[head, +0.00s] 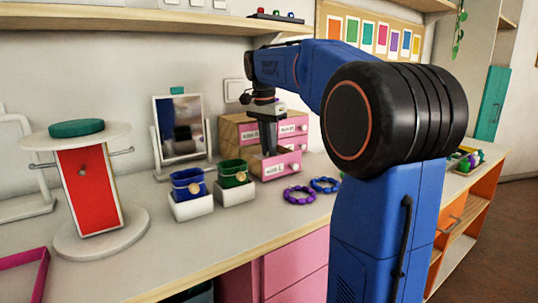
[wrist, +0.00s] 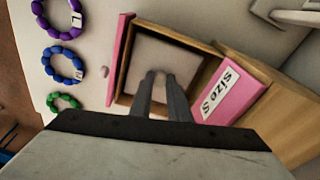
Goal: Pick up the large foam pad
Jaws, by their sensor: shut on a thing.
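The foam pad (wrist: 185,62) shows in the wrist view as a pale grey-beige square filling the open drawer (wrist: 112,62). In the head view this drawer (head: 272,170) has a pink front with a label that seems to read SIZE L; its inside is hidden there. My gripper (wrist: 157,77) reaches down into the drawer, its fingers close together over the pad's middle and shut on it. A small raised bit of pad shows between the fingertips. In the head view my gripper (head: 268,146) points straight down into the drawer, its tips hidden. The pad still appears within the drawer walls.
Another drawer, labelled SIZE S (wrist: 232,92), is shut beside the open one. Blue (head: 188,185) and green (head: 233,173) cups in white holders and a mirror (head: 180,127) stand left.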

